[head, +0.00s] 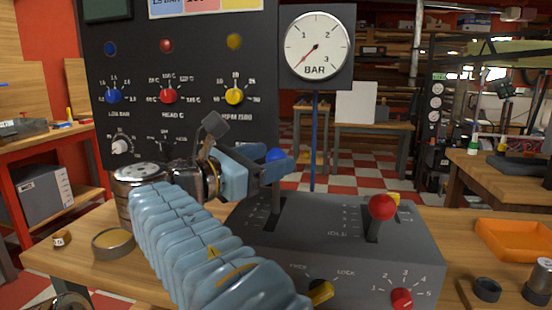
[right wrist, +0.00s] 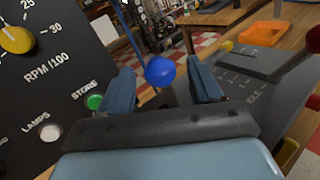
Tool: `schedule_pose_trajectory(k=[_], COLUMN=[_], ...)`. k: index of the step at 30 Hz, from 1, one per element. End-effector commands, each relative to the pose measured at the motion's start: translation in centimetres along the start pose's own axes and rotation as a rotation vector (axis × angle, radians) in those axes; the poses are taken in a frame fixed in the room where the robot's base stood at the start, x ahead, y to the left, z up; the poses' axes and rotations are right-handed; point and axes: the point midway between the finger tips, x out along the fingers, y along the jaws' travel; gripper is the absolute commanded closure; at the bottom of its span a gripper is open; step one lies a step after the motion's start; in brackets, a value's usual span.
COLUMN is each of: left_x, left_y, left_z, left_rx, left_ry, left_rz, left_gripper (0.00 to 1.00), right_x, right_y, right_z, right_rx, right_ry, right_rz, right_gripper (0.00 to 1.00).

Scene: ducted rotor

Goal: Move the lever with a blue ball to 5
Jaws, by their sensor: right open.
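The lever with a blue ball (head: 275,155) stands at the left side of a dark grey control box (head: 425,245). Its dark stem rises from a slot with a marked scale whose figures I cannot read. My right gripper (head: 272,168) is open at the height of the ball. In the right wrist view the blue ball (right wrist: 160,71) shows between the two blue fingers of this gripper (right wrist: 163,88), with gaps at both sides. I cannot tell how deep it sits between them. My left gripper is not in view.
A lever with a red ball (head: 382,207) stands on the same box, to the right. A black panel (head: 190,70) rises behind my arm. An orange tray (head: 515,240) lies to the right.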

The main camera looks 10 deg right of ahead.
Motion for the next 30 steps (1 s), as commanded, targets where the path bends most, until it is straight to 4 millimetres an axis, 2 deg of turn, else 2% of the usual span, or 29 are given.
schedule_pose_trajectory(k=[6,15,27,28,30], left_x=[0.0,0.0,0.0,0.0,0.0], left_y=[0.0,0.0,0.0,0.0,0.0], left_z=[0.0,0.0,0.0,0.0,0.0], left_rx=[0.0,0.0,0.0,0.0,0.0], left_ry=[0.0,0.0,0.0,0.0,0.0], left_rz=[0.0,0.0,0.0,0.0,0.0], left_gripper=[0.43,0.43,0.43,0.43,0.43], right_x=[2.1,2.3,2.3,2.3,2.3], right_y=[0.0,0.0,0.0,0.0,0.0], right_z=[0.0,0.0,0.0,0.0,0.0], right_rx=[0.0,0.0,0.0,0.0,0.0], right_ry=[-0.001,-0.001,-0.001,-0.001,-0.001], right_rz=[-0.001,0.0,0.0,0.0,0.0], right_gripper=[0.35,0.35,0.97,1.0,1.0])
